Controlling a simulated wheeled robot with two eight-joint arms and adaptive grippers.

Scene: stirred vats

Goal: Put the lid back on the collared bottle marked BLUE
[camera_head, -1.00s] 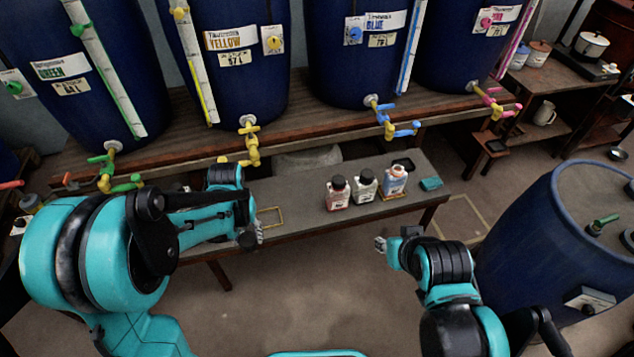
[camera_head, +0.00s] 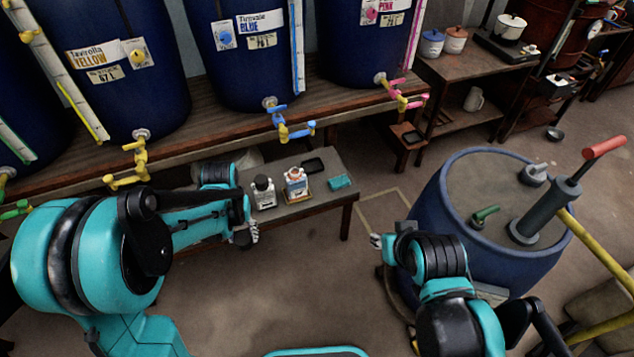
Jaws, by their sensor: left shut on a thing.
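A bottle with a blue-and-white label (camera_head: 296,187) stands on the low bench (camera_head: 319,209), with an orange-red top and no black lid on it. The lettering is too small to read. A white bottle with a black lid (camera_head: 264,195) stands left of it. My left gripper (camera_head: 252,233) is in front of the bench, left of and nearer than the bottles. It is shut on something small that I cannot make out. My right gripper (camera_head: 377,242) is out over the floor, right of the bench; its fingers are too small to judge.
Behind are big blue vats with coloured taps, one marked BLUE (camera_head: 262,60). A blue drum (camera_head: 440,203) with a pump stands right. Floor in front is clear.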

